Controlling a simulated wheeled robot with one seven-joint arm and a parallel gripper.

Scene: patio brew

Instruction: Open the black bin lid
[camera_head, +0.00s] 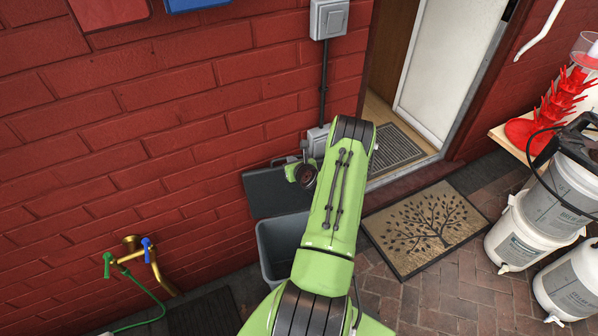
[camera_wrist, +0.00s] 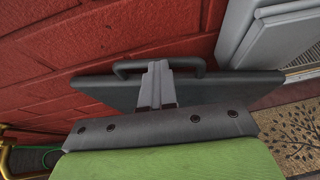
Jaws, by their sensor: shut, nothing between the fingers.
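The black bin lid (camera_head: 265,190) is raised at the back of the grey bin (camera_head: 277,238), close to the brick wall. The bin's open top shows in front of it. In the wrist view the lid (camera_wrist: 100,92) is a dark slab with a bar handle (camera_wrist: 128,66) along its far edge. My gripper (camera_wrist: 158,72) is shut and empty, with its fingers over the lid by the middle of the handle. I cannot tell whether they touch it. In the head view my green arm hides the fingers and the right part of the bin.
The red brick wall (camera_head: 150,130) stands close behind the lid. A brass tap (camera_head: 140,255) with a green hose is at left. A doormat (camera_head: 425,228) lies before the doorway at right. White buckets (camera_head: 530,235) stand at far right. The paving in front is clear.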

